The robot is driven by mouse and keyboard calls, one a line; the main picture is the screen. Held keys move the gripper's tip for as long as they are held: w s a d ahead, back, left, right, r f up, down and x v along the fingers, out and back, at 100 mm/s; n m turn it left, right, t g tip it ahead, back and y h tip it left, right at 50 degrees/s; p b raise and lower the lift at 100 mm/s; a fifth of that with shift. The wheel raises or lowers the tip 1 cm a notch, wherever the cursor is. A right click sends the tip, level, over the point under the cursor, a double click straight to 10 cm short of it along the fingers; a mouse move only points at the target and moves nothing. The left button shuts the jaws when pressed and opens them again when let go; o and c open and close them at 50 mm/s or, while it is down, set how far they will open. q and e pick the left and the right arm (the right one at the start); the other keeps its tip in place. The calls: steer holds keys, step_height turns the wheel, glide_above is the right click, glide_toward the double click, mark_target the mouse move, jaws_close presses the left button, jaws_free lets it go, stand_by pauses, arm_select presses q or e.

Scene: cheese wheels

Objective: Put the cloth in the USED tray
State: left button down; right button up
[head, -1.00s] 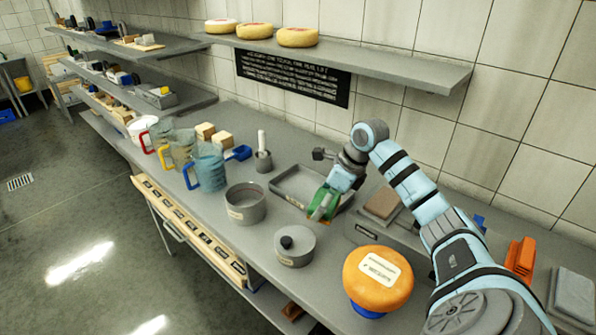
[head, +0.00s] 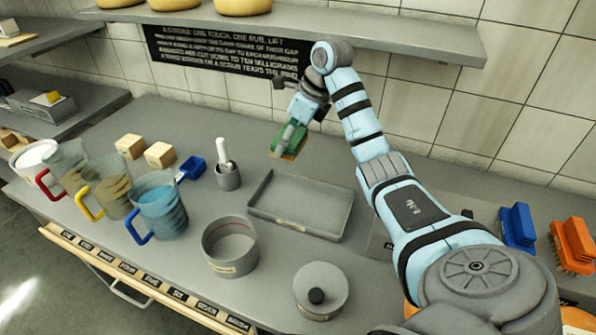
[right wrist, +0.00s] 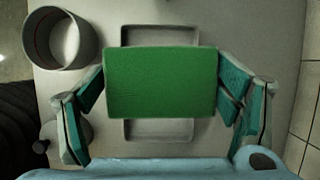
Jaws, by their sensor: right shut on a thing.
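My right gripper (head: 288,141) is shut on a green cloth (head: 290,135), which looks like a flat, stiff rectangle with a yellowish lower edge. In the right wrist view the cloth (right wrist: 161,82) sits between the two fingers (right wrist: 161,98). A shallow grey rectangular tray (head: 345,222) lies on the bench. In the right wrist view the tray (right wrist: 160,34) shows beyond and below the cloth, which hides its middle. The cloth is held in the air, apart from the tray. The label on the tray's front is too small to read. My left gripper is not in view.
Left of the tray stand a grey round pot (head: 230,247), a small holder with a white handle (head: 227,175) and several jugs, one of them blue (head: 160,212). A lidded pot (head: 320,291) stands in front. Blue (head: 517,228) and orange (head: 573,245) brushes are at the right.

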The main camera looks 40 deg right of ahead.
steer(key=b, duration=0.7)
glide_above(288, 201)
steer(key=s, duration=0.2)
step_height(288, 201, down, 8)
steer(key=f, duration=1)
steer(key=shift+w+d+f, duration=0.25)
steer(key=shift+w+f, duration=0.1)
steer(key=shift+d+f, duration=0.15)
steer(key=shift+f, duration=0.15)
steer(key=shift+f, duration=0.1)
steer(key=o, duration=1)
steer(key=shift+o, duration=0.2)
steer(key=shift+r, duration=0.3)
steer(key=v, duration=1.1)
steer(key=shift+s+r+p, duration=0.25)
steer(key=shift+r+p, duration=0.05)
steer(key=shift+p, duration=0.1)
